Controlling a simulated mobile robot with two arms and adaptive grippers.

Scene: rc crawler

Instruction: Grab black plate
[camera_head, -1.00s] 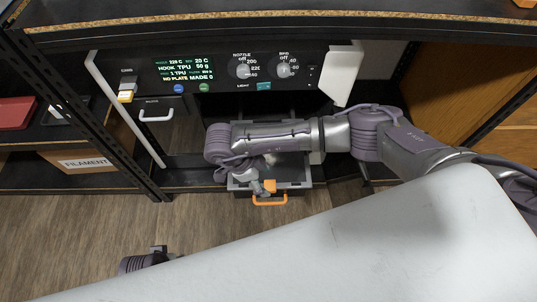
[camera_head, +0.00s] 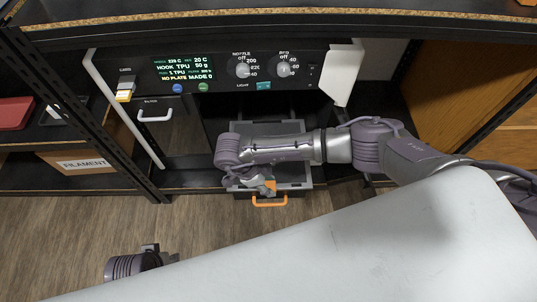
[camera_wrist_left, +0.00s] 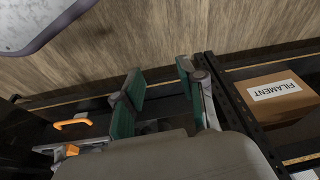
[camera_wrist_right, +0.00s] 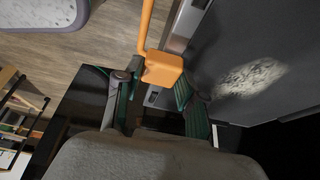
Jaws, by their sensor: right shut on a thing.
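The black plate (camera_wrist_right: 225,50) looks like a dark grey sheet with a pale speckled patch in the right wrist view. In the head view it lies in the pulled-out drawer (camera_head: 308,185), partly hidden under my right arm. An orange tab (camera_wrist_right: 163,68) is between the green fingers of my right gripper (camera_head: 268,187) at the drawer's front, and the gripper is shut on it. The tab seems to belong to the plate, but the join is hidden. My left gripper (camera_wrist_left: 162,72) is empty with its fingers apart, low at the left in the head view.
The drawer's orange handle (camera_head: 269,202) is just in front of my right gripper. A filament box (camera_head: 85,163) sits on the left shelf. The floor in front is clear.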

